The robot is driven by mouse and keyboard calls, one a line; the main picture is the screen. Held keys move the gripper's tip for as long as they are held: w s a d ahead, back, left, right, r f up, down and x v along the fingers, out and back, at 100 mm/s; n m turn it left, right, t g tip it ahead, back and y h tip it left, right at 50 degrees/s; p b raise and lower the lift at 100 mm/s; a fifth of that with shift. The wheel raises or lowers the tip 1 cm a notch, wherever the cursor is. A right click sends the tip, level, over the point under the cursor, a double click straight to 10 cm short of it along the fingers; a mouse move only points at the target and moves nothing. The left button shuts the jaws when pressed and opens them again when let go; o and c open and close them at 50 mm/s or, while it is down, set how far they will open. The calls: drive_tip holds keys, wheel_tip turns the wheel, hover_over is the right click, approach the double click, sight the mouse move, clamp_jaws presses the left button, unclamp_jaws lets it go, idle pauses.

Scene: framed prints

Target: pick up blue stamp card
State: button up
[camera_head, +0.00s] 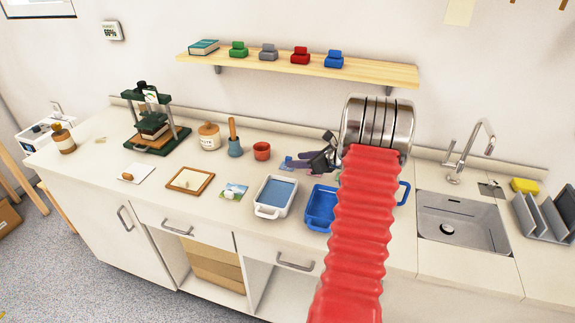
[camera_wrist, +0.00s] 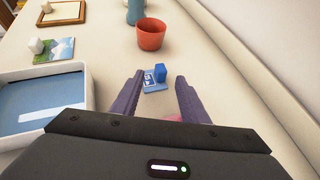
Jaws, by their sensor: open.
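The blue stamp card (camera_wrist: 151,87) lies flat on the counter, with a small blue block (camera_wrist: 160,72) standing on it. In the wrist view the card and block show between the two purple fingers of my gripper (camera_wrist: 159,76), which are apart with nothing held. I cannot tell how high the fingers are above the card. In the head view my gripper (camera_head: 306,162) is over the back of the counter, and the blue card (camera_head: 288,163) shows just left of it, partly hidden.
A red cup (camera_wrist: 151,36) stands just beyond the card. A white tray (camera_head: 268,209) with blue inside and a blue tray (camera_head: 319,207) stand in front. A picture card (camera_head: 233,192) lies left of the white tray. The wall is close behind.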

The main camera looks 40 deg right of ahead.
drive_tip(key=x, duration=0.3)
drive_tip(key=shift+w, duration=0.15)
idle(0.4)
clamp_jaws()
idle(0.3)
